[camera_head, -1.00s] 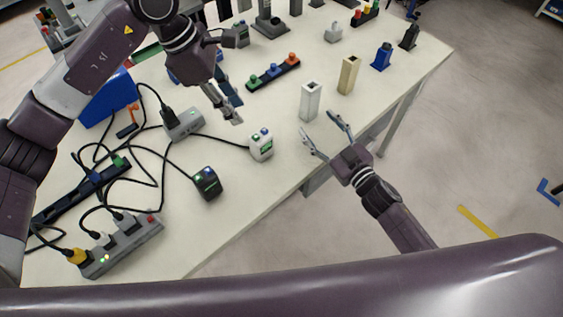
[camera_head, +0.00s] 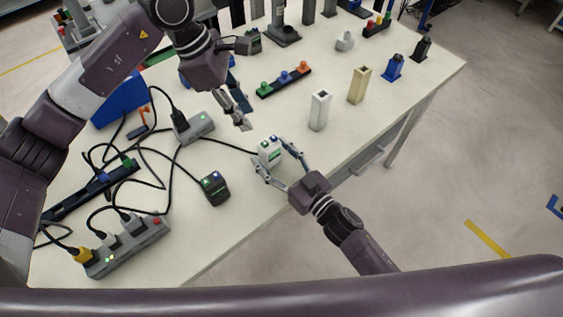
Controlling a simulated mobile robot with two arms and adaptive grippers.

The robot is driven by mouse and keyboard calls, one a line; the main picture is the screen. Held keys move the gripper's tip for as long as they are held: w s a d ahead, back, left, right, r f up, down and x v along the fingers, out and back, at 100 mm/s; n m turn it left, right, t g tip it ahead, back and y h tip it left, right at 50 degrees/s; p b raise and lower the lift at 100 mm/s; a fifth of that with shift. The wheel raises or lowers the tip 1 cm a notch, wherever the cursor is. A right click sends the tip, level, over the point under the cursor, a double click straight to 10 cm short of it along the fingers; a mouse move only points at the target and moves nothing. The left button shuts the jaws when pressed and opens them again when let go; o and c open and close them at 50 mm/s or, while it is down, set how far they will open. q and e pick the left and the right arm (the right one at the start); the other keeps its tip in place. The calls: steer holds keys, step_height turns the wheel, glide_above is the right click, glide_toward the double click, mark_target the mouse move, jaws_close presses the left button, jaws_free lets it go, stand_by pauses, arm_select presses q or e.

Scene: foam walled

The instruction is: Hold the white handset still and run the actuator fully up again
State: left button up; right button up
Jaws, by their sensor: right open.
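The white handset (camera_head: 268,153), with a green and a blue button on top, stands upright on the table. A black cable runs from it to a grey control box (camera_head: 198,128). My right gripper (camera_head: 270,150) is open, with one finger on each side of the handset; I cannot tell whether they touch it. My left gripper (camera_head: 243,125) hangs above and left of the handset, its slim fingers together and empty, apart from the buttons. I cannot tell which device is the actuator; a grey column on a base (camera_head: 283,32) stands at the back.
A black handset (camera_head: 214,189) and a grey power strip (camera_head: 130,247) with tangled cables lie to the left. A white block (camera_head: 320,110), a beige block (camera_head: 359,85) and a strip with coloured buttons (camera_head: 284,80) stand to the right and behind. The table's front edge is near.

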steer(key=shift+w+a, duration=0.3)
steer(key=shift+w, duration=0.1)
steer(key=c, duration=1.3)
arm_select(q)
jaws_close()
stand_by(0.4)
